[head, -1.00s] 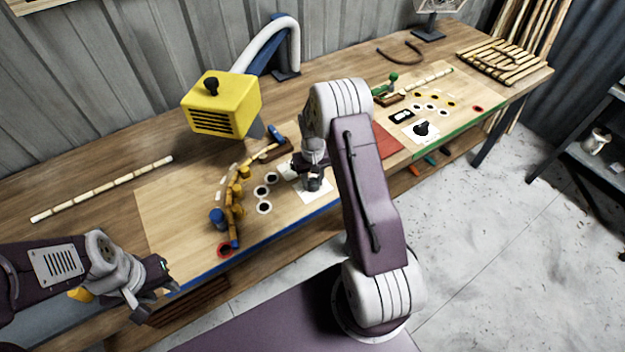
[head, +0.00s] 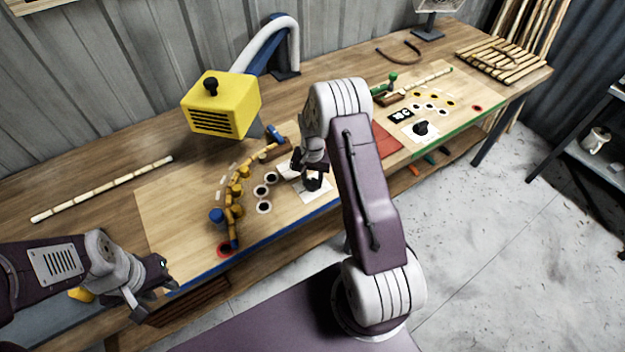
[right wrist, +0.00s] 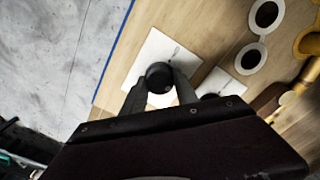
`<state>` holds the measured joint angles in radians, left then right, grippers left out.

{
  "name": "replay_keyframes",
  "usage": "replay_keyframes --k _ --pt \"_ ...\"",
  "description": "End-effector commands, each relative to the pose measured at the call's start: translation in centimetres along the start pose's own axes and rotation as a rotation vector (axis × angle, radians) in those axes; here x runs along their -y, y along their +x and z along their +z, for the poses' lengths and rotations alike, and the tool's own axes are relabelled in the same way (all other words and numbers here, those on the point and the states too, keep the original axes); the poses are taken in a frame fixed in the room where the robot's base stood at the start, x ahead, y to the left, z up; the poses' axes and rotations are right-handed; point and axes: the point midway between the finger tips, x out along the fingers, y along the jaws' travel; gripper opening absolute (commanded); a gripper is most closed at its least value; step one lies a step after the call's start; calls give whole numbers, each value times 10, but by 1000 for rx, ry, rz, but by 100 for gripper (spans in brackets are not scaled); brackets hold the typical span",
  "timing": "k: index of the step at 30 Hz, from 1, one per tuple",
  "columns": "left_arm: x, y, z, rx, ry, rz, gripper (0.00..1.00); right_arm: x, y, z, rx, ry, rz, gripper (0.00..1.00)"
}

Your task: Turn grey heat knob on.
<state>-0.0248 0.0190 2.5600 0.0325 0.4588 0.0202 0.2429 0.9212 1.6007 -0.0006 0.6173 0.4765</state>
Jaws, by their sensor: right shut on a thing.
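A round dark knob (right wrist: 159,74) stands on a white square plate (right wrist: 150,52) in the right wrist view. My right gripper (right wrist: 161,88) is shut on this knob, with one finger on each side. In the head view my right gripper (head: 313,181) is low over the same white plate (head: 318,196) near the blue front edge, and it hides the knob there. A second dark knob (head: 421,128) sits on another white plate on the green-edged board. My left gripper (head: 155,294) is empty near the front left edge, its fingers apart.
A yellow heater box (head: 222,104) stands behind the blue-edged board. A curved row of wooden pegs (head: 237,190) and white rings (head: 265,207) lie left of my right gripper. A straight rattan pole (head: 100,190) lies at the far left.

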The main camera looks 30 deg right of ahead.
Motion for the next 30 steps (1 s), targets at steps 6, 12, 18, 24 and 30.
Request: replay_keyframes --k 6,12,18,24,30 --pt "0 0 0 0 0 0 36 -2 3 5 14 5 6 0" --pt "0 0 0 0 0 0 36 -2 3 5 15 5 6 38" --pt "0 0 0 0 0 0 36 -1 2 3 9 4 4 57" --pt "0 0 0 0 0 0 36 0 -1 2 4 3 2 57" --pt "0 4 0 0 0 0 36 0 -39 1 1 3 0 57"
